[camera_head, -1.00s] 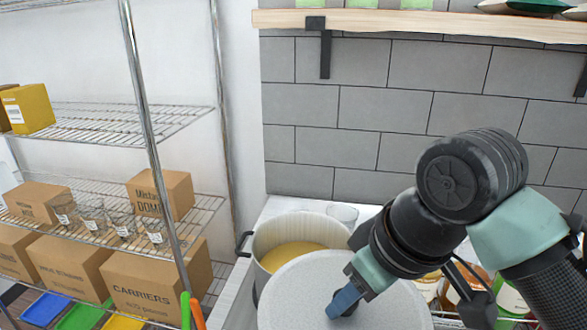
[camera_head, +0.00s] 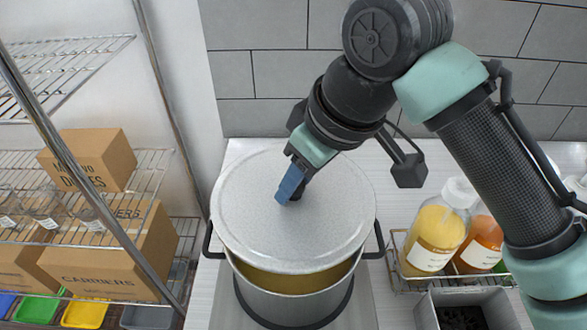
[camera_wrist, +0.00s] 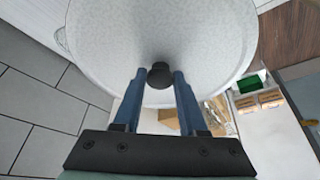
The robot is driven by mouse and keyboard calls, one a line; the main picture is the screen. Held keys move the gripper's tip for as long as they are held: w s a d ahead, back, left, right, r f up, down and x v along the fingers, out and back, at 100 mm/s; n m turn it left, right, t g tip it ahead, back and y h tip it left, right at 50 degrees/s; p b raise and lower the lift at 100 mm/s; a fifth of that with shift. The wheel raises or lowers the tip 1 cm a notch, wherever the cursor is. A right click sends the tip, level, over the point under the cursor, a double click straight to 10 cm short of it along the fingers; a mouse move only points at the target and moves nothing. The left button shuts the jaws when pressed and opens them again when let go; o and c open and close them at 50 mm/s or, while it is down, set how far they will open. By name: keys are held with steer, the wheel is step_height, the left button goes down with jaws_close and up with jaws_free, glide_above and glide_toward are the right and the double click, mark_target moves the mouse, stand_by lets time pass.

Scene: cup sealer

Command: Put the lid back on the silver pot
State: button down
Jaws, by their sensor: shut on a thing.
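The silver pot (camera_head: 290,302) stands on the counter, with black side handles and yellow contents showing in a gap under the lid at the front. The round grey lid (camera_head: 325,225) is over the pot's mouth, slightly tilted, its front edge above the rim. My gripper (camera_head: 290,193) is shut on the lid's black knob (camera_wrist: 160,75); the lid also fills much of the wrist view (camera_wrist: 110,40). Whether the lid's back edge touches the rim is hidden.
A wire rack with sauce bottles (camera_head: 437,235) stands right of the pot, and a grey container (camera_head: 470,300) is in front of it. A wire shelf with cardboard boxes (camera_head: 90,160) is at left. A tiled wall (camera_head: 260,75) is behind.

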mark_target(304, 201)
steer(key=shift+f+b, duration=2.15)
steer(key=shift+f, duration=0.7)
steer(key=shift+p, duration=0.4)
steer(key=shift+f, duration=0.2)
stand_by(0.6)
jaws_free()
stand_by(0.4)
steer(key=shift+r+p, duration=3.55)
